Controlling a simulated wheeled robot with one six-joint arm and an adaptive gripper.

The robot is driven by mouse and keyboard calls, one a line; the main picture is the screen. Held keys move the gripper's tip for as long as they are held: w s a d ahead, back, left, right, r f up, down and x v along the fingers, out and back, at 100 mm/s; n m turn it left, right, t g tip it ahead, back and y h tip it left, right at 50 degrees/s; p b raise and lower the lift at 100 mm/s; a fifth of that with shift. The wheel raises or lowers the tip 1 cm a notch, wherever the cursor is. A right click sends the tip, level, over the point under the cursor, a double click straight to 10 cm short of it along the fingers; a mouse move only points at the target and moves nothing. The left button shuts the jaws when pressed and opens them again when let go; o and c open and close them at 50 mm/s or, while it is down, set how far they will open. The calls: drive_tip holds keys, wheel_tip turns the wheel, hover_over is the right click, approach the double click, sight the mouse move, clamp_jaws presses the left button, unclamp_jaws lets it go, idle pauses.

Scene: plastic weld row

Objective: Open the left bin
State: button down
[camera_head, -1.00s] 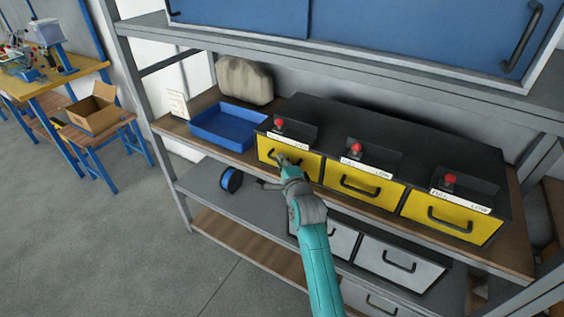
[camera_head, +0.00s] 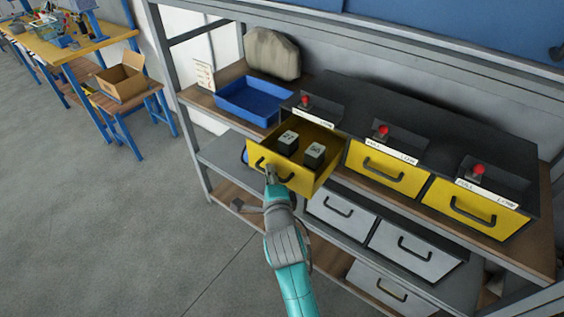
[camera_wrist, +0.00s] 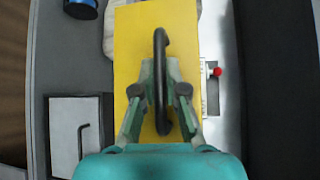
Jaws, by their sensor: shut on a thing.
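The left bin (camera_head: 293,179) is a yellow drawer with a dark handle, pulled well out of its dark housing. Inside it are two dark blocks with pale marked tops, one at the left (camera_head: 287,142) and one at the right (camera_head: 314,153). My gripper (camera_head: 270,171) is at the bin's front, shut on the handle. In the wrist view the dark handle (camera_wrist: 161,70) lies between the two fingers, against the yellow front (camera_wrist: 127,45). The fingers hide part of the handle in the head view.
Two more yellow bins, the middle (camera_head: 387,173) and right (camera_head: 473,212), are shut beside it. A blue tray (camera_head: 248,112) stands left of the housing. Grey-white bins (camera_head: 340,213) sit on the shelf below. The floor (camera_head: 130,220) at left is clear.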

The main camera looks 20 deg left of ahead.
drive_tip(key=shift+s+a, duration=0.2)
drive_tip(key=shift+s, duration=0.35)
drive_tip(key=shift+s+a, duration=0.15)
drive_tip(key=shift+s, duration=0.35)
drive_tip(key=c, duration=1.2)
unclamp_jaws()
drive_tip(key=v, duration=1.2)
